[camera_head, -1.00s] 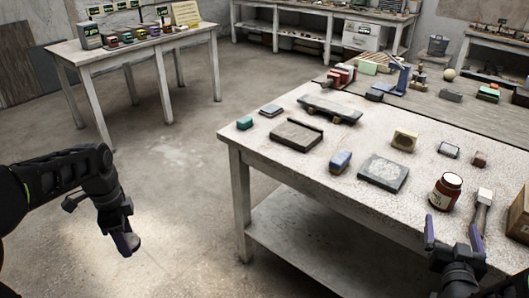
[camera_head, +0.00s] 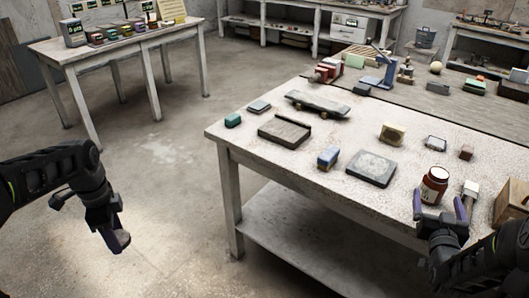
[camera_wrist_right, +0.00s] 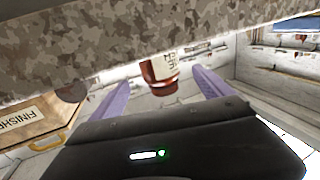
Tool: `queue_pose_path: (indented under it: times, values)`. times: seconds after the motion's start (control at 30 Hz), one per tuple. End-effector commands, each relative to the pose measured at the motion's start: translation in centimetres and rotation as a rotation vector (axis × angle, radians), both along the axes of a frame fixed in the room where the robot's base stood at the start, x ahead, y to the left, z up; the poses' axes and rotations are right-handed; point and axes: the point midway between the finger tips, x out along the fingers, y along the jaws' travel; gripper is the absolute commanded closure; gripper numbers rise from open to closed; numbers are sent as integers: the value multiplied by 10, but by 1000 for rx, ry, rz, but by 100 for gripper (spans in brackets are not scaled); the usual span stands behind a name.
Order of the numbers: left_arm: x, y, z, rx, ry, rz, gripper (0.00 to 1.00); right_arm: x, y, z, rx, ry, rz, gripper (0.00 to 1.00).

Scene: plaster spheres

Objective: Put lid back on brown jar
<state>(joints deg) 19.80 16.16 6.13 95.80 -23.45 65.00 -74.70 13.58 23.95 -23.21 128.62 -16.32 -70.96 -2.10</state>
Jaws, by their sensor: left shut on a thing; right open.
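The brown jar (camera_head: 433,187) stands upright near the front right of the worktable, with a pale label and no lid on its reddish top. It also shows upside down in the right wrist view (camera_wrist_right: 160,72). My right gripper (camera_head: 440,206) is open, with its purple fingers pointing at the jar from the near side. The wrist view shows the jar between the two fingers (camera_wrist_right: 160,86), apart from them. My left gripper (camera_head: 117,238) hangs over the floor at the left, shut on a small brownish thing that looks like the lid (camera_head: 123,240), mostly hidden by the fingers.
A brush (camera_head: 470,191) stands close right of the jar, and a cardboard box (camera_head: 510,203) is beyond it at the right edge. A grey slab (camera_head: 371,169) and a blue block (camera_head: 328,157) lie to the left. The worktable (camera_head: 290,178) has bare surface along its front edge.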

Motion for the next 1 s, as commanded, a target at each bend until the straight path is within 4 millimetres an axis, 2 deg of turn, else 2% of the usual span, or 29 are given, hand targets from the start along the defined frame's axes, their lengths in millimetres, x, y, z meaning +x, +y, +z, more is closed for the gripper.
queue_pose_path:
  times: [0.43, 0.8, 1.0]
  values:
    - [0, 0, 3, 0, 0, 0, 83, 7, -2, 0, 1, 0, 0, 10]
    - [0, 0, 16, 0, 0, 0, 83, 50, -17, 0, -1, 0, 1, 10]
    - [0, 0, 16, 0, 0, 0, 83, 53, -18, -1, 0, 0, 0, 10]
